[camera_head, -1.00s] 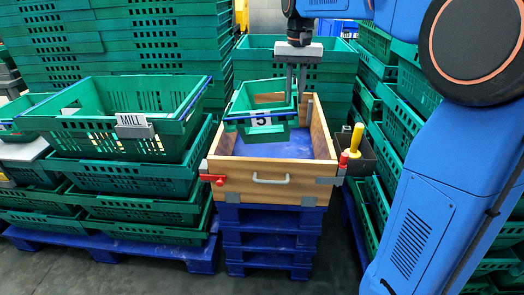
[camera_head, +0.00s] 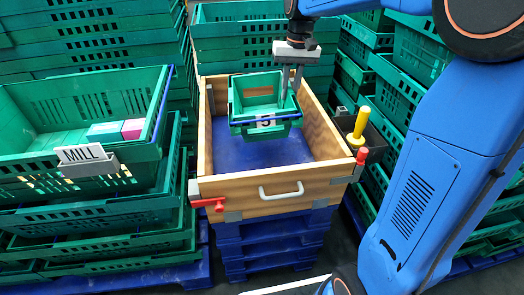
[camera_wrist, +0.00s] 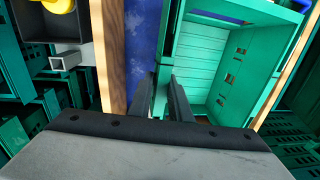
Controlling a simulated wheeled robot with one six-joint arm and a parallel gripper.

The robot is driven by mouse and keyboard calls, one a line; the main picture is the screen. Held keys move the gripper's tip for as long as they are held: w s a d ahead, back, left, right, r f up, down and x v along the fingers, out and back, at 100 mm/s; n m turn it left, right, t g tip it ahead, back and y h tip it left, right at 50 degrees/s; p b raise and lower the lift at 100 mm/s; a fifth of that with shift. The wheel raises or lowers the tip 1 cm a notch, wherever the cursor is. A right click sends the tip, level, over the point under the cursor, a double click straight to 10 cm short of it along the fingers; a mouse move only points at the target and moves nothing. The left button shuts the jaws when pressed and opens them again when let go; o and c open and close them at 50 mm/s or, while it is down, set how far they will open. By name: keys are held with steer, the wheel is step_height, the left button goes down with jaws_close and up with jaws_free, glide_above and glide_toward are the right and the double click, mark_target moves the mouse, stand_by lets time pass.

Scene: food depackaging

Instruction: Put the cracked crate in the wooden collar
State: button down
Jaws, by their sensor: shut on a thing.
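My gripper (camera_head: 291,92) is shut on the crate's right wall. In the wrist view the fingers (camera_wrist: 173,95) pinch the wall of the crate (camera_wrist: 215,65), and the crate's inside looks empty. The collar is an open wooden frame with a grey handle in front and a blue floor, on stacked blue pallets. The crate looks nearly level. I cannot tell whether its bottom touches the floor. No crack can be made out.
A large green crate labelled MILL (camera_head: 85,165) holds boxes and tops a stack at left. Tall green crate stacks stand behind and at right. A dark bin (camera_head: 360,140) with a yellow-handled tool hangs at the collar's right. The collar's front floor is clear.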

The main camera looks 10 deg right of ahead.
step_height(320, 180, down, 3)
steer(key=shift+s+f, duration=0.1)
steer(key=shift+f, duration=0.05)
steer(key=shift+s+d+f+n+y, duration=0.1)
steer(key=shift+d+f+n+y, duration=0.15)
steer(key=shift+y, duration=0.25)
step_height(320, 180, down, 10)
steer(key=shift+a, duration=0.1)
steer(key=c, duration=1.6)
jaws_free()
steer(key=shift+c, duration=0.2)
step_height(320, 180, up, 12)
steer(key=d, duration=0.1)
steer(key=shift+d, duration=0.4)
